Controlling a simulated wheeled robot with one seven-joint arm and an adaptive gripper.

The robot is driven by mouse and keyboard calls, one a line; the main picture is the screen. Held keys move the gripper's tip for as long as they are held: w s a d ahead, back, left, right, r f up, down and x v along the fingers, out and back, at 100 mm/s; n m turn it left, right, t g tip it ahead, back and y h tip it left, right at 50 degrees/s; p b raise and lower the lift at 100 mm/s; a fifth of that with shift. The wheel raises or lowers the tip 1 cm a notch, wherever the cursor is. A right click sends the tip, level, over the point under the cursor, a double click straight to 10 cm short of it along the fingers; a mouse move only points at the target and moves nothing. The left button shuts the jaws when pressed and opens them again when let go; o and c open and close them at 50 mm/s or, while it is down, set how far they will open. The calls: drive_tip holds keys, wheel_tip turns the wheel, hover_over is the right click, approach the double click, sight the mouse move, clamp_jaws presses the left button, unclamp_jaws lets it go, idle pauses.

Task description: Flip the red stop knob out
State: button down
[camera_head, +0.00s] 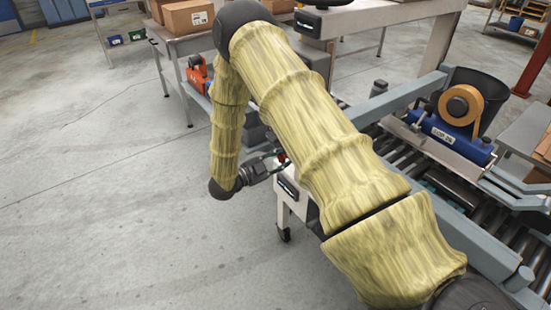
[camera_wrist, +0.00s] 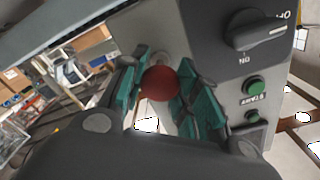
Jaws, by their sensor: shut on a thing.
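The red stop knob (camera_wrist: 160,84) is a round red ball on a grey control panel (camera_wrist: 150,32). In the wrist view my gripper (camera_wrist: 160,90) has its two green-padded fingers on either side of the knob, shut on it. The knob's shaft is mostly hidden behind the ball. In the head view my gripper (camera_head: 275,164) reaches the side of the machine, with a small patch of red (camera_head: 282,157) showing between its fingers.
Open floor (camera_head: 100,210) lies at left.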

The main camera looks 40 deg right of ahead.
drive_tip(key=c, duration=1.5)
unclamp_jaws()
drive_tip(key=shift+a+f, duration=0.1)
drive_tip(key=shift+a, duration=0.1)
drive_tip(key=o, duration=0.5)
drive_tip(key=shift+a, duration=0.2)
drive_tip(key=shift+c, duration=0.2)
drive_tip(key=shift+d, duration=0.2)
drive_tip(key=a, duration=1.2)
